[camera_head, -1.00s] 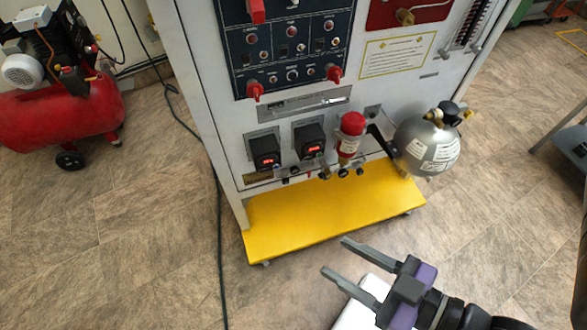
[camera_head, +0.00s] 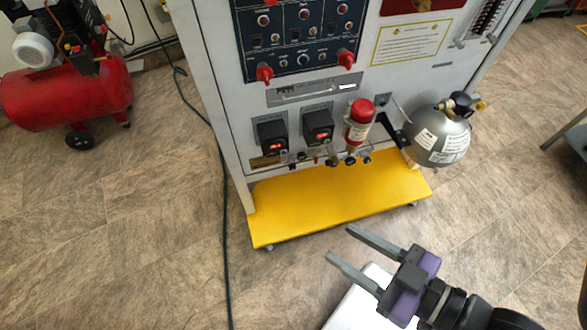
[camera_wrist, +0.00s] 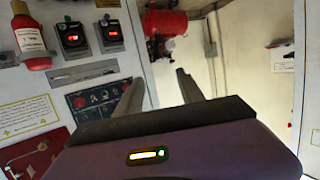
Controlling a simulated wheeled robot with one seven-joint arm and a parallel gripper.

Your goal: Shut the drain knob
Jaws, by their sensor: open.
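The trainer panel (camera_head: 225,100) stands upright on a yellow base (camera_head: 340,205). A row of small fittings and dark knobs (camera_head: 350,160) lies along its lower edge, below two red-lit displays and a red-capped cylinder (camera_head: 359,120). I cannot tell which fitting is the drain knob. My gripper (camera_head: 340,241) is open and empty, in front of the base and apart from the panel, below and in front of the fittings. In the wrist view, its fingers (camera_wrist: 160,87) stand apart with nothing between them; the red-capped cylinder (camera_wrist: 30,38) and displays show at upper left.
A grey sphere tank (camera_head: 440,135) juts out at the panel's lower right. A red compressor (camera_head: 65,95) stands at the left. A black cable (camera_head: 225,230) runs along the floor. A table edge (camera_head: 565,125) shows at far right. The floor around the base is mostly clear.

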